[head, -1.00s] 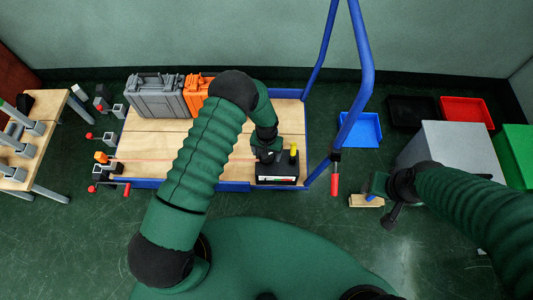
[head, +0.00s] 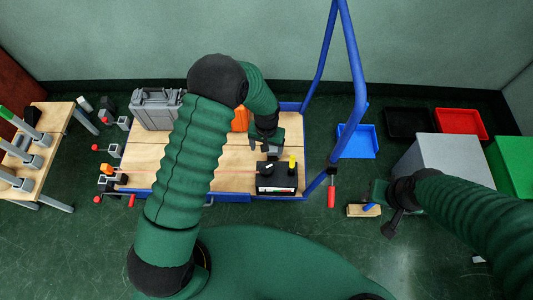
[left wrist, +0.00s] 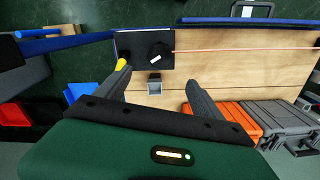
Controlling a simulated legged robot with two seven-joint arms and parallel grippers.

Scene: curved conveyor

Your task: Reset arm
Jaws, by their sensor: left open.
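My left gripper (head: 270,151) is over the wooden cart (head: 145,153), behind a small black box (head: 277,183) with a yellow button and a knob. My right gripper (head: 379,192) is at the right, above the floor near a small wooden block (head: 364,210). Its fingers are too small to read.
A grey case (head: 155,109) and an orange case (left wrist: 236,120) stand on the cart's far side. A blue frame (head: 352,110) rises at its right end. Blue (head: 357,140), black (head: 408,123) and red (head: 460,122) bins and a grey box (head: 442,160) are at the right.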

